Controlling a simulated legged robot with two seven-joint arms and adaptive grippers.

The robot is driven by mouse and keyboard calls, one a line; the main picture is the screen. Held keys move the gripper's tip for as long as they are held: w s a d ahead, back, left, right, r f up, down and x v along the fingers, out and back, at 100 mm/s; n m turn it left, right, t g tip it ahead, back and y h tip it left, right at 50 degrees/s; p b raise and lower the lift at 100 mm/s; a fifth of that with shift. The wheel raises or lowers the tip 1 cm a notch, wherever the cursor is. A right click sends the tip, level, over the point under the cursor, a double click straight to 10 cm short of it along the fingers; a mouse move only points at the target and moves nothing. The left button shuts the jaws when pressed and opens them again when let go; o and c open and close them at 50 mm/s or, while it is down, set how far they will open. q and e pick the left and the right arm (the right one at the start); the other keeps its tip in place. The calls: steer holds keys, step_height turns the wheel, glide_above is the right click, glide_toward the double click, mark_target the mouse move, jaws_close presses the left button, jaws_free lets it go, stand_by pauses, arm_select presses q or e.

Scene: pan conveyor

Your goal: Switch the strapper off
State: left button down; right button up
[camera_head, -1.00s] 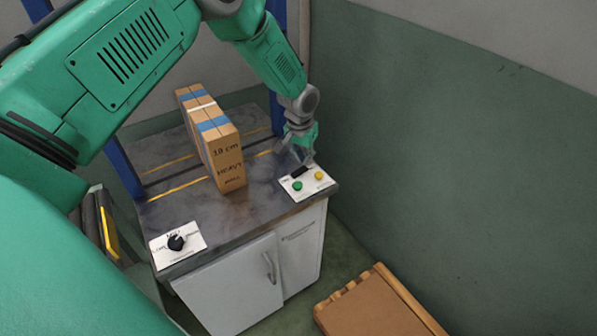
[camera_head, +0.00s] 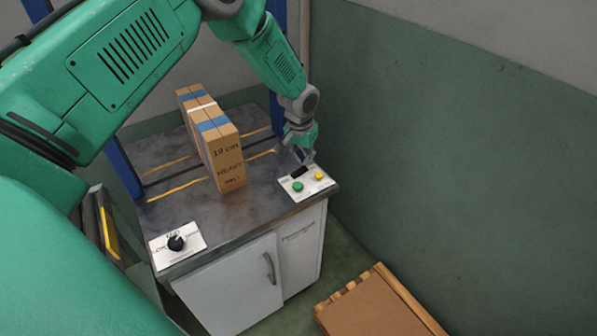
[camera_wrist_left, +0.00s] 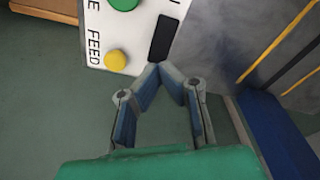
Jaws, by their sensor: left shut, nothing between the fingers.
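The strapper is a white cabinet (camera_head: 232,283) with a dark top (camera_head: 196,222). At its right front corner is a white panel (camera_head: 321,188) with a green button (camera_head: 297,187), a yellow button (camera_head: 319,176) and a black switch (camera_head: 299,171). In the left wrist view the switch (camera_wrist_left: 163,38) is a dark rectangle beside the green button (camera_wrist_left: 124,3) and the yellow button (camera_wrist_left: 115,60). My left gripper (camera_wrist_left: 160,68) is shut and empty, its fingertips just by the switch's end; I cannot tell whether they touch. My right gripper is not in view.
A tall cardboard box (camera_head: 229,165) with blue and white bands stands on the strapper top. A second panel with a black knob (camera_head: 176,243) is at the left front corner. A brown-topped wooden pallet (camera_head: 370,305) lies on the floor at right.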

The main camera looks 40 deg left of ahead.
mark_target(303, 169)
arm_select(q)
steer(key=shift+f+b, duration=0.9)
steer(key=shift+f, duration=0.5)
stand_by(0.4)
steer(key=shift+r+p, duration=2.7)
steer(key=shift+r, duration=0.85)
